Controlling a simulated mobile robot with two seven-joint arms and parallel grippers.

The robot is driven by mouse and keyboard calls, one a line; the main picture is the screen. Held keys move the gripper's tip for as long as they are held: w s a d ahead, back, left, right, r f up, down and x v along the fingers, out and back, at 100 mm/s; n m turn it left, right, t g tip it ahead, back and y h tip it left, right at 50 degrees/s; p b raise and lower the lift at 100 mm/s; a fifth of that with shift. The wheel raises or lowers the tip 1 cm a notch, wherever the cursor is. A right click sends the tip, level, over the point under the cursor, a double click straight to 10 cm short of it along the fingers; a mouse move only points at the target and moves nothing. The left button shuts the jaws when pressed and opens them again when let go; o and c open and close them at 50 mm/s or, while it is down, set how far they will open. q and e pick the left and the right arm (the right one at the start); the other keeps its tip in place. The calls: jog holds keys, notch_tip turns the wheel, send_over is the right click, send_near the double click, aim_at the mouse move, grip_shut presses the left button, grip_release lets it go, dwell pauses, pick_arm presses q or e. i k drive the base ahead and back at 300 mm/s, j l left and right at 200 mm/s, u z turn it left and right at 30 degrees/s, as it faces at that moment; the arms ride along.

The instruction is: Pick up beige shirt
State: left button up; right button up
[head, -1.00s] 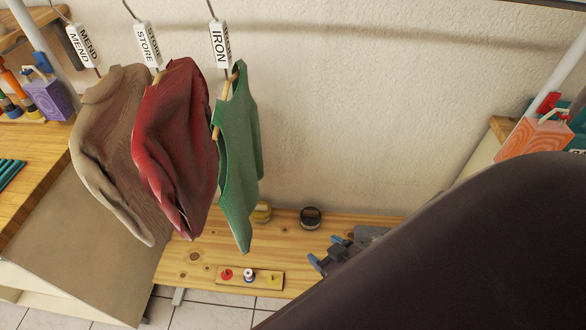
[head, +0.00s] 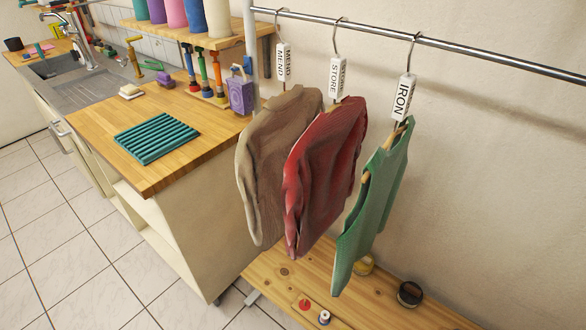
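The beige shirt (head: 268,165) hangs on a hanger from a metal rail (head: 430,42), under a white tag reading MEND (head: 283,62). It is the leftmost of three garments and its right side is partly hidden behind the red shirt (head: 325,170). The red shirt hangs under a STORE tag (head: 338,77). A green sleeveless top (head: 372,215) hangs under an IRON tag (head: 404,98). Neither of my grippers shows in the head view now.
A wooden counter (head: 95,120) with a teal ribbed mat (head: 156,138) and a purple box (head: 241,92) stands left of the shirts. A low wooden bench (head: 300,272) below holds small jars and spools. The tiled floor (head: 70,250) at left is clear.

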aim_at(265, 145)
jog(key=i+j+z, duration=0.15)
jog(key=j, duration=0.3)
jog(key=i+j+z, duration=0.1)
jog(key=j, duration=0.4)
jog(key=i+j+z, duration=0.15)
jog(key=j, duration=0.3)
jog(key=i+j+z, duration=0.15)
jog(key=j, duration=0.35)
jog(key=i+j+z, duration=0.1)
jog(key=j, duration=0.45)
